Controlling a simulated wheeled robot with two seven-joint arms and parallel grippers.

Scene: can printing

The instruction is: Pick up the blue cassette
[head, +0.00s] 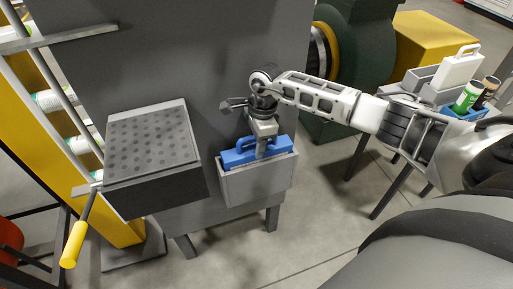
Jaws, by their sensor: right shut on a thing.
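The blue cassette (240,156) sits in the open top of a grey box-like holder (257,184) on the front of the dark machine. Its upper part shows above the rim; its lower part is hidden inside the holder. My right arm reaches in from the right, and my right gripper (262,151) points down onto the cassette's top, shut on its handle. The fingertips are partly hidden. My left gripper is not in view.
A box with a perforated top (153,140) stands left of the holder. A yellow-handled lever (74,243) hangs at the lower left. A white cassette (457,70) and a green can (467,97) stand on a side table at the right. Open floor lies below.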

